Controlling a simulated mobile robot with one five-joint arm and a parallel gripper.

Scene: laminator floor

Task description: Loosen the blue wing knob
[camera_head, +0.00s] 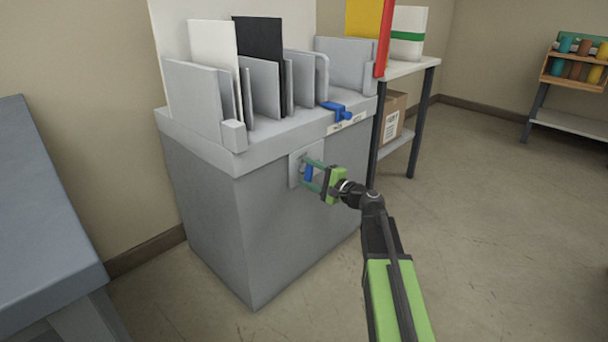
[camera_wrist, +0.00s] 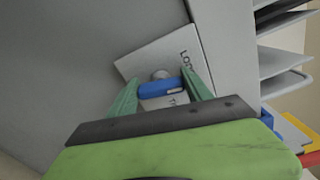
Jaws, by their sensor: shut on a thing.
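The blue wing knob (camera_head: 309,172) sits on a light plate (camera_head: 294,168) on the front of the grey laminator cabinet (camera_head: 220,225). In the wrist view the knob (camera_wrist: 160,88) is a blue bar in front of a round grey hub, over a plate (camera_wrist: 140,66) with partly hidden lettering. My gripper (camera_head: 311,176) reaches the knob from the right, its green fingers on either side of it. In the wrist view the fingertips (camera_wrist: 160,89) are closed on the two ends of the bar. The bar looks slightly tilted in that view.
Upright grey dividers with a white and a black sheet (camera_head: 259,60) stand on the cabinet top. A blue clamp-like part (camera_head: 337,109) sits at its right front edge. A shelf with a cardboard box (camera_head: 391,117) stands behind right; a grey table (camera_head: 45,200) is at left. Floor at right is clear.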

